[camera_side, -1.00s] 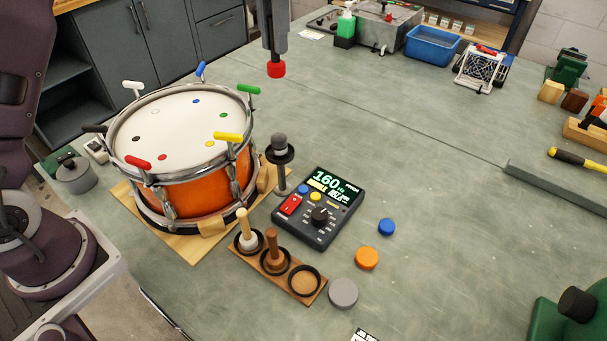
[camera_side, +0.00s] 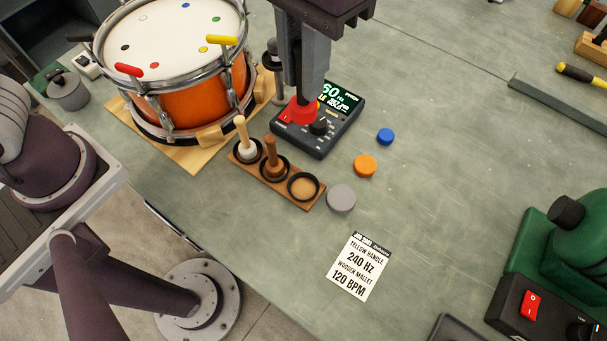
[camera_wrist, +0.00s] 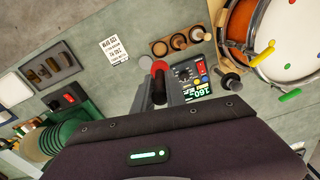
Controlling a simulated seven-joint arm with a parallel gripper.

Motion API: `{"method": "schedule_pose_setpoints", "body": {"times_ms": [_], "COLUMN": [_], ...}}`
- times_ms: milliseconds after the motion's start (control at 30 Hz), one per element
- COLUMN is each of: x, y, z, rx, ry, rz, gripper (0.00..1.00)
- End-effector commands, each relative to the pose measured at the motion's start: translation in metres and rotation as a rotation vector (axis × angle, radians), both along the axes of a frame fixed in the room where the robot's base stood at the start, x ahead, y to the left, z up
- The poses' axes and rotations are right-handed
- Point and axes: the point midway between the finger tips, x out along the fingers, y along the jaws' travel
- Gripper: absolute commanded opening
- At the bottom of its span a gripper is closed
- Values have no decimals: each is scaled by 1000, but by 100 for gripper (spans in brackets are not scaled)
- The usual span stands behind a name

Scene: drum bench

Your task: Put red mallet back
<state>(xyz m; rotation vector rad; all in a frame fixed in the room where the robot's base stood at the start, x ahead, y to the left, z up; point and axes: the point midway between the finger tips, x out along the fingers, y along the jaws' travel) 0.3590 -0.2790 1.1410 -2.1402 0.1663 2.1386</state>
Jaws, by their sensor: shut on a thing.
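My gripper (camera_side: 303,92) points down and is shut on the red mallet (camera_side: 302,112). The wooden mallet rack (camera_side: 262,172) stands in front and to the left. Its left ring holds a pale-handled mallet (camera_side: 244,140), its middle ring a brown mallet (camera_side: 272,152). The right ring (camera_side: 303,187) is empty. In the wrist view the red head (camera_wrist: 160,67) shows at the fingertips.
The orange drum (camera_side: 190,110) with coloured handles stands at the left. A dark post (camera_side: 278,85) is close behind my gripper. Grey (camera_side: 342,198), orange (camera_side: 365,166) and blue (camera_side: 385,136) discs lie right of the rack. A card (camera_side: 358,267) lies in front, on open bench.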

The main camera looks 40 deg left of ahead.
Motion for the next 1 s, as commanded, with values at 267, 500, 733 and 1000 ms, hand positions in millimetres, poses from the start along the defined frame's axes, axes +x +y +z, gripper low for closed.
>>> {"method": "schedule_pose_setpoints", "body": {"times_ms": [267, 500, 733, 1000], "x": [0, 0, 0, 1], "y": [1, 1, 0, 0], "z": [-75, -125, -172, -211], "rx": [4, 4, 1, 0], "ry": [5, 3, 2, 0], "rz": [0, 0, 0, 0], "gripper": [0, 0, 0, 0]}}
